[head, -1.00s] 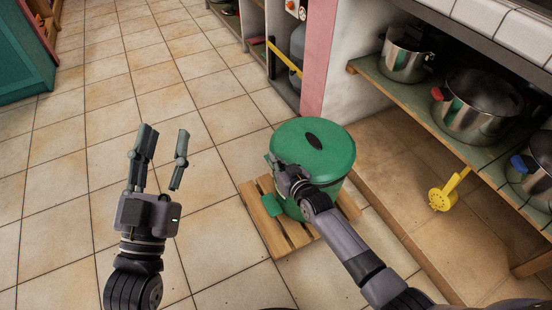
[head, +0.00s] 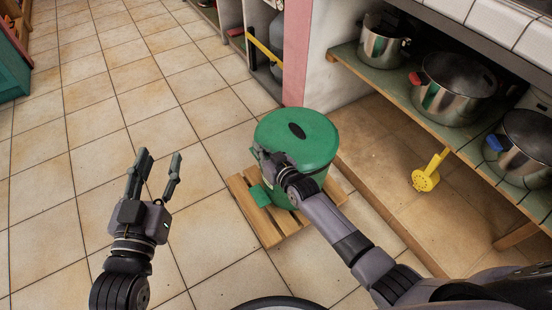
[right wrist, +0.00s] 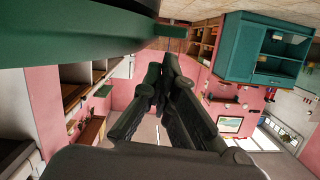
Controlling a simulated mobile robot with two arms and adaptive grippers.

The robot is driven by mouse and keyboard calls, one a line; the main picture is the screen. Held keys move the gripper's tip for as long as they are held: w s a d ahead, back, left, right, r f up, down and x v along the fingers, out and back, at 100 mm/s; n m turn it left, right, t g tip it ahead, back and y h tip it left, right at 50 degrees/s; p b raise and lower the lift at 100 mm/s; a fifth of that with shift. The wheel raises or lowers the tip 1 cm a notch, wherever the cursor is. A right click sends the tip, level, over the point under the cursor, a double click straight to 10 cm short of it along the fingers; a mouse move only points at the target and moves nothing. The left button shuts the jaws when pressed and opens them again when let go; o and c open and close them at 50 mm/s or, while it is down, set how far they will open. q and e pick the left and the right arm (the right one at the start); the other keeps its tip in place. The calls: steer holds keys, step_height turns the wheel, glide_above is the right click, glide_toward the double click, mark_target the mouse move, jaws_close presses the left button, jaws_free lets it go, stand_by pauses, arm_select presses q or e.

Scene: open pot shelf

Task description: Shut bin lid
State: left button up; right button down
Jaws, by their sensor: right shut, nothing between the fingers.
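The green bin (head: 312,184) stands upright on a slatted wooden pallet (head: 273,229), with a green pedal (head: 262,196) at its front. Its round green lid (head: 315,146), with a dark oval on top, lies over the mouth; I cannot tell whether a small gap is left. My right gripper (head: 268,158) is shut and empty at the lid's near left edge; contact is unclear. In the right wrist view its closed fingers (right wrist: 164,82) are below a green curved edge (right wrist: 75,52). My left gripper (head: 160,157) is open and empty over the floor to the left.
A low shelf (head: 395,85) with several steel pots (head: 455,89) runs along the right. A pink wall end (head: 297,55) stands behind the bin. The tiled floor (head: 95,100) on the left is clear.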

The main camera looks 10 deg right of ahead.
arm_select(q)
steer(key=s+a+f+g+y+p, duration=0.2)
steer(key=s+a+f+g, duration=0.15)
steer(key=f+g, duration=0.45)
arm_select(e)
steer(key=r, duration=0.2)
steer(key=shift+s+d+r, duration=0.15)
steer(key=shift+s+r, duration=0.15)
steer(key=shift+r, duration=0.05)
arm_select(q)
steer(key=s+a+f+g+y+p, duration=0.2)
steer(key=s+f+g, duration=0.4)
steer(key=s, duration=0.8)
step_height(320, 180, down, 2)
steer(key=shift+a+f+n+p, duration=0.15)
steer(key=shift+a+n+p, duration=0.25)
steer(key=shift+a+p, duration=0.35)
arm_select(e)
steer(key=v, duration=0.9)
steer(key=shift+s, duration=0.15)
arm_select(q)
steer(key=shift+w, duration=0.1)
